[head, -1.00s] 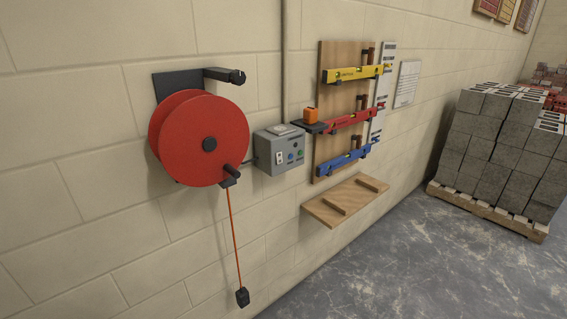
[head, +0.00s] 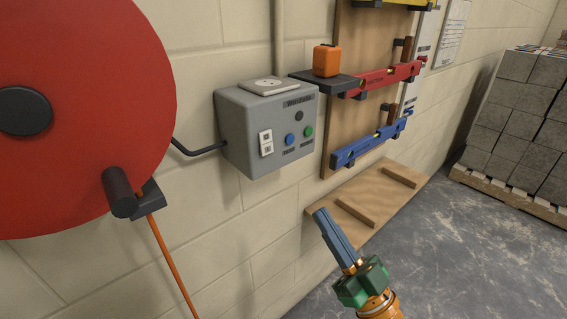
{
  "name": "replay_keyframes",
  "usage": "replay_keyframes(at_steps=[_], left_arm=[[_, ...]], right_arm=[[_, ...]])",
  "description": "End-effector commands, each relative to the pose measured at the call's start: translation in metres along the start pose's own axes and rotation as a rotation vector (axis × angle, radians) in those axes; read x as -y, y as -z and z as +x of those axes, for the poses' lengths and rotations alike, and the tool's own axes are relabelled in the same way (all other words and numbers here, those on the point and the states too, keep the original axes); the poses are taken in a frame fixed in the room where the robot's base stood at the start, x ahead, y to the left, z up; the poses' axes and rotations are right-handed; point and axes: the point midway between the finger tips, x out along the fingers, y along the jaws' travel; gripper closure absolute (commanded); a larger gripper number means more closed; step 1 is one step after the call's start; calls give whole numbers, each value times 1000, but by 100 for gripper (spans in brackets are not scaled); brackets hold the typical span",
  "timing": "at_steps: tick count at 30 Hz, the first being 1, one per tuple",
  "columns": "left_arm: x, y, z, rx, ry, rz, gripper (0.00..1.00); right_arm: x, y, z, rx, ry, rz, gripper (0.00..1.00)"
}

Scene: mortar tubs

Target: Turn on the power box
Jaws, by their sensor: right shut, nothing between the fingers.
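The power box (head: 240,135) is a grey box on the block wall, in the middle of the head view. Its front has a white rocker switch (head: 266,143) at the left, a blue button (head: 290,140), a green button (head: 308,132) and a dark round knob (head: 299,116). A socket plate (head: 268,86) lies on its top. I cannot tell from the switch whether the power is on. My right gripper (head: 324,218) is shut and empty, below and to the right of the box, apart from it, in front of the wooden shelf. My left gripper is not in view.
A red cable reel (head: 95,90) with a crank handle (head: 119,190) juts out at the left. A wooden shelf (head: 390,205) sits below a board with red (head: 385,80) and blue (head: 372,138) levels. An orange device (head: 327,61) stands on a small dark ledge.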

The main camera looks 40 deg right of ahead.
Motion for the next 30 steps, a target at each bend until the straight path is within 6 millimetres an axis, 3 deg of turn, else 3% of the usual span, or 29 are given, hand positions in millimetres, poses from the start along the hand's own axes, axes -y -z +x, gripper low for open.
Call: replay_keyframes(at_steps=[11, 26, 30], left_arm=[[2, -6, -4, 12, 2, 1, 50], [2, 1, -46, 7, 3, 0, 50], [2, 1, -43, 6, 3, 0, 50]], right_arm=[[1, 6, 6, -14, 5, 2, 100], [2, 10, 108, -16, 5, 2, 100], [2, -12, 121, -11, 4, 2, 100]])
